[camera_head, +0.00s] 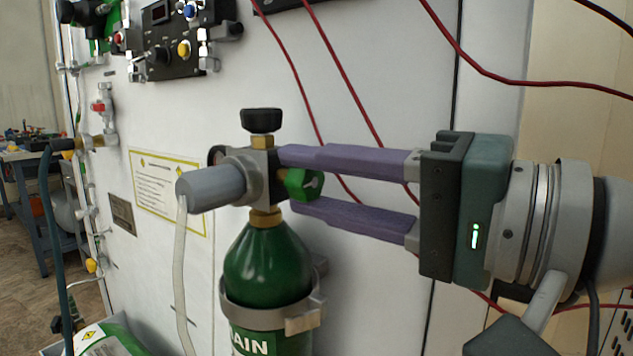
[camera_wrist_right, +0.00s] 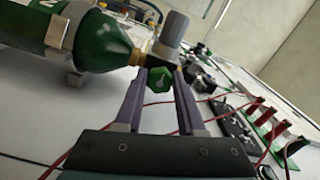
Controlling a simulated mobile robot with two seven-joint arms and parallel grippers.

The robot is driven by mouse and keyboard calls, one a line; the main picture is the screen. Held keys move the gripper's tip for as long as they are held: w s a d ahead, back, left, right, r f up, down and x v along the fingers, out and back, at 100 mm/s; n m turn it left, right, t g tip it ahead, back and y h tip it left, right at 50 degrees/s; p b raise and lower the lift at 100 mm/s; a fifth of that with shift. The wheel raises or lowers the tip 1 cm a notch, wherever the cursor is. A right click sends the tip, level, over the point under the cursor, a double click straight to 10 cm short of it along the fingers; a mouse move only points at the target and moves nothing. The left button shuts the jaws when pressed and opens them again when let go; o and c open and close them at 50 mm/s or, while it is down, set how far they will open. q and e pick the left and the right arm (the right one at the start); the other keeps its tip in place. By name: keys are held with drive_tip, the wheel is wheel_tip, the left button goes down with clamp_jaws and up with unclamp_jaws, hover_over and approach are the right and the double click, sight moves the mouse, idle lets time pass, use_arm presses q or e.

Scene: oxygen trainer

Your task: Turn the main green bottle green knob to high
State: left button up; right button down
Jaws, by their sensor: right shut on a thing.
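The main green bottle (camera_head: 268,268) stands upright against the white panel, held by a grey clamp ring. On its neck is a valve with a brass fitting, a black top knob (camera_head: 261,120) and a grey cylinder (camera_head: 210,188) on the left. The green knob (camera_head: 304,184) sticks out on the valve's right side. My right gripper (camera_head: 288,180) comes in from the right, its purple fingers above and below the green knob, shut on it. In the right wrist view the green knob (camera_wrist_right: 159,80) sits between the fingertips. My left gripper is not in view.
A pale hose (camera_head: 182,270) hangs from the grey cylinder. Red cables (camera_head: 340,80) hang across the panel behind the gripper. A black control box (camera_head: 172,50) is at the upper left. A workbench (camera_head: 30,165) stands far left.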

drive_tip(key=c, duration=0.5)
unclamp_jaws()
drive_tip(key=b+v, duration=0.2)
drive_tip(key=v, duration=0.8)
drive_tip(key=shift+b, duration=0.4)
